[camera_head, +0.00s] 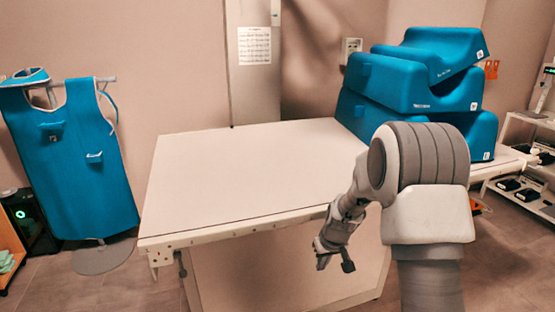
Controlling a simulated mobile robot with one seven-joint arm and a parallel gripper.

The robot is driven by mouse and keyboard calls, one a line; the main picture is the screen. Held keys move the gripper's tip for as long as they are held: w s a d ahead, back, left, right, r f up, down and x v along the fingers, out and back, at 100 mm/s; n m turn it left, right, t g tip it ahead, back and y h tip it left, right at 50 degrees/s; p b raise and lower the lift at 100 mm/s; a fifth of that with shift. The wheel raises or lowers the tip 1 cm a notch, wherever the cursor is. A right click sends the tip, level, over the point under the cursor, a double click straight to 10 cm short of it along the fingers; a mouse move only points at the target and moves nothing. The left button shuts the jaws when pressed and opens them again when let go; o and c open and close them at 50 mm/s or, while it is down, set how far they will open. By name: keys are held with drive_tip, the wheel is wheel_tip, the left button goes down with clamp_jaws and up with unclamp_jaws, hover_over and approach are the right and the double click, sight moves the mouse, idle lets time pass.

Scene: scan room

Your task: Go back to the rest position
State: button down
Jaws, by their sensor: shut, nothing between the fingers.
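My gripper (335,262) is at the end of my grey and white arm, in the lower middle of the head view. It hangs in front of the near edge of the white table (245,175), beside the table's side panel and a little below the top. The fingers look dark and small, and I see nothing held in them. The arm's thick upper links stand to the right of the gripper and cover part of the table's right side.
Blue cushions (432,60) are stacked on the table's back right. A blue apron (75,150) hangs on a stand at left. A white shelf rack (520,150) with dark devices stands at right. The tabletop's left and middle are bare. Floor shows at lower left.

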drive_tip(key=s+r+t, duration=0.1)
drive_tip(key=s+r, duration=0.5)
drive_tip(key=r, duration=0.4)
drive_tip(key=s+r, duration=0.6)
drive_tip(key=r, duration=0.4)
drive_tip(key=s+d+r+m+t+h, duration=0.1)
drive_tip(key=s+r, duration=0.2)
drive_tip(key=s, duration=0.7)
drive_tip(key=s+d+r+m, duration=0.1)
drive_tip(key=s+r+m, duration=0.15)
drive_tip(key=s, duration=0.65)
wheel_tip(320, 180, up, 21)
drive_tip(key=p, duration=2)
drive_tip(key=shift+s+a+f+n, duration=0.2)
drive_tip(key=shift+s+a+n, duration=0.1)
drive_tip(key=shift+n, duration=0.15)
drive_tip(key=shift+d, duration=0.15)
